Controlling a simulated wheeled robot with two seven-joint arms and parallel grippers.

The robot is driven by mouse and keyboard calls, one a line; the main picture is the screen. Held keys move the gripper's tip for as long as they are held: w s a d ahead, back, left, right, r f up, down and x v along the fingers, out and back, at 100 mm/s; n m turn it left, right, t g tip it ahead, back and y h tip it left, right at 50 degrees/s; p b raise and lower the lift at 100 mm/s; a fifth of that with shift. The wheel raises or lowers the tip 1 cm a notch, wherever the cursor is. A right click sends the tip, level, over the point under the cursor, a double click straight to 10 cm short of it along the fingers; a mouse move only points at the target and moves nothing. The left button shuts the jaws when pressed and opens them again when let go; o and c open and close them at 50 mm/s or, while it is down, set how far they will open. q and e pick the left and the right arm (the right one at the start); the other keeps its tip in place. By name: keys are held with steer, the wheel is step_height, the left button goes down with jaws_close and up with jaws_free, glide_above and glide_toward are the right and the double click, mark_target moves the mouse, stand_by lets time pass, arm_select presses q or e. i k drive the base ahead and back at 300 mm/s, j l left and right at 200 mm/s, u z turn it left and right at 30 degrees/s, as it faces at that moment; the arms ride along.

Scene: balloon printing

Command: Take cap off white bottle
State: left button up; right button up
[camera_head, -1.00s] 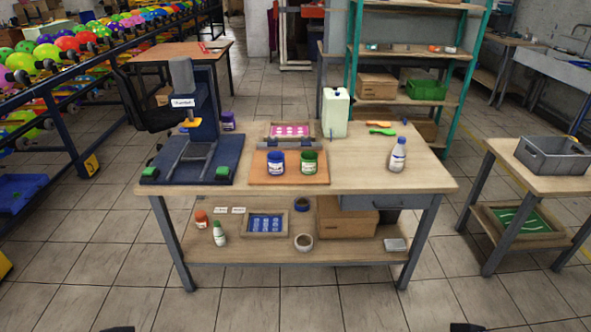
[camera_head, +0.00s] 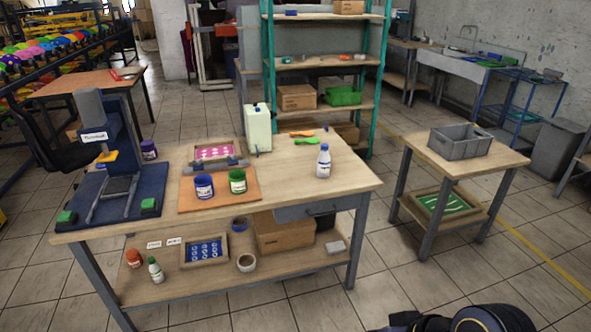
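A white bottle (camera_head: 323,164) with a blue-and-white label stands upright near the right end of the workbench top. Its cap (camera_head: 324,147) is on the bottle's top. A smaller white bottle with a green cap (camera_head: 155,270) stands on the bench's lower shelf at the left. Neither of my grippers' fingers can be seen. Only dark rounded parts of my own arm show at the bottom right edge, well away from the white bottle.
The workbench (camera_head: 290,190) also holds a blue jar (camera_head: 204,187), a green jar (camera_head: 237,182), a printing press (camera_head: 100,140), a pale canister (camera_head: 257,128) and a green scraper (camera_head: 305,141). A side table with a grey crate (camera_head: 460,144) stands to the right.

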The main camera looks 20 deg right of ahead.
mark_target(324, 159)
steer(key=i+l, duration=0.95)
steer(key=l, duration=0.15)
steer(key=i+l, duration=1)
steer(key=l, duration=0.05)
